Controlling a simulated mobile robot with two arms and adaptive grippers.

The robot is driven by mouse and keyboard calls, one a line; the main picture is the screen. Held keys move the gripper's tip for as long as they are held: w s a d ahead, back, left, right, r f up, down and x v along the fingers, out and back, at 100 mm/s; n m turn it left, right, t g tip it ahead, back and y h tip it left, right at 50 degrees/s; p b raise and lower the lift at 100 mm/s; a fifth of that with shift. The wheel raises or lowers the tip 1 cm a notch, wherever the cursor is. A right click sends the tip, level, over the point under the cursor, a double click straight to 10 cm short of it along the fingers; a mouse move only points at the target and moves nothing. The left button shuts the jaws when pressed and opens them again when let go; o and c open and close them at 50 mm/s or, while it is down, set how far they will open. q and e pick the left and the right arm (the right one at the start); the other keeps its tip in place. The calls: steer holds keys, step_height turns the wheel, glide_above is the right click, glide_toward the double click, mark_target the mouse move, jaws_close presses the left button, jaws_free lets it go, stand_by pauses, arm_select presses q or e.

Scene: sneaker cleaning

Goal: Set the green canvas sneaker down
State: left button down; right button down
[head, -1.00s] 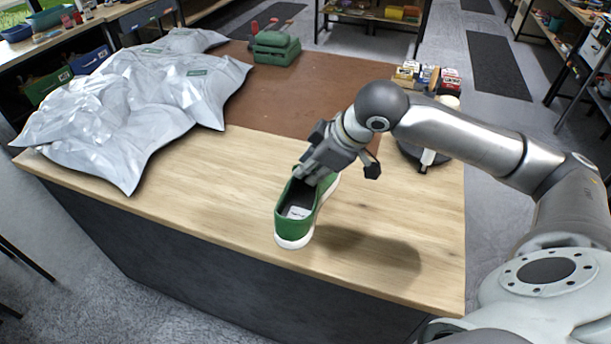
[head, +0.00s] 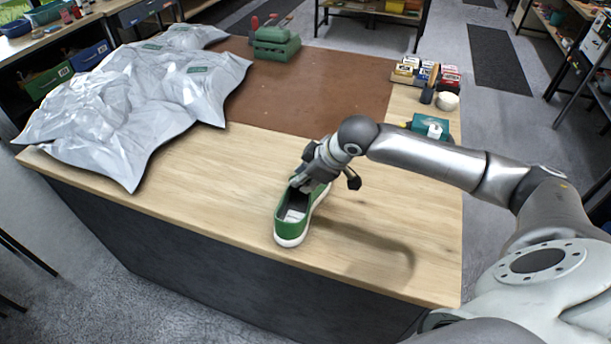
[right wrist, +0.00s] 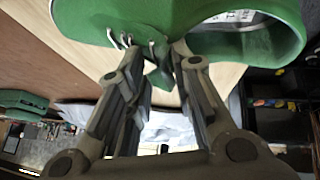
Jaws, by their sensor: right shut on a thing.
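The green canvas sneaker (head: 290,230) has a white sole and a pale insole label. In the head view it is at the front middle of the wooden table, upright, its heel toward the front edge. It looks at or very near the tabletop; I cannot tell whether the sole touches. My right gripper (head: 306,186) is shut on the sneaker's upper from above. In the right wrist view the fingers (right wrist: 160,62) close on the green canvas (right wrist: 150,14) near metal eyelets. The gripper hides the sneaker's front part. My left gripper is not in view.
Silvery plastic bags (head: 110,95) cover the table's left part. A brown mat (head: 310,90) lies behind, with a green toolbox-like item (head: 275,45) on it. Bare wood (head: 210,180) is clear around the sneaker.

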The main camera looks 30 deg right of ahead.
steer(key=c, duration=1.3)
jaws_free()
steer(key=shift+o, duration=0.2)
steer(key=shift+r, duration=0.1)
